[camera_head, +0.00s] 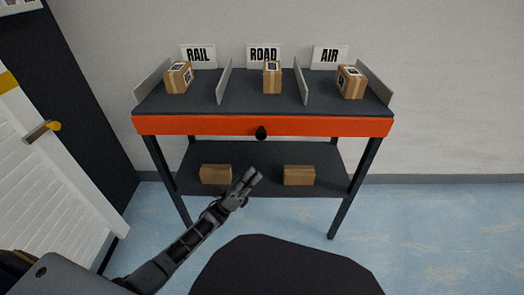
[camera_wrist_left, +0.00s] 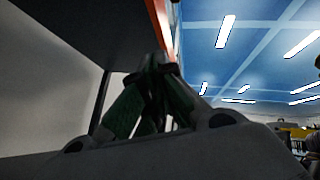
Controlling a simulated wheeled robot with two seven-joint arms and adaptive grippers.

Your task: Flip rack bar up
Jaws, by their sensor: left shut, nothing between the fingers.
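The rack has a dark top shelf (camera_head: 245,107) with an orange bar (camera_head: 190,125) along its front edge. A black knob (camera_head: 261,133) sits at the middle of the bar. My left gripper (camera_head: 253,175) is shut and empty, below the knob and apart from the bar, in front of the lower shelf in the head view. In the left wrist view the shut fingers (camera_wrist_left: 160,62) point up, with the orange bar (camera_wrist_left: 162,22) beyond them. My right gripper is not in view.
Three cardboard boxes (camera_head: 272,78) stand in lanes signed RAIL, ROAD and AIR, split by grey dividers (camera_head: 224,80). Two boxes (camera_head: 299,175) lie on the lower shelf (camera_head: 258,155). A white door with a handle (camera_head: 40,131) stands at the left. Floor (camera_head: 440,230) at the right is clear.

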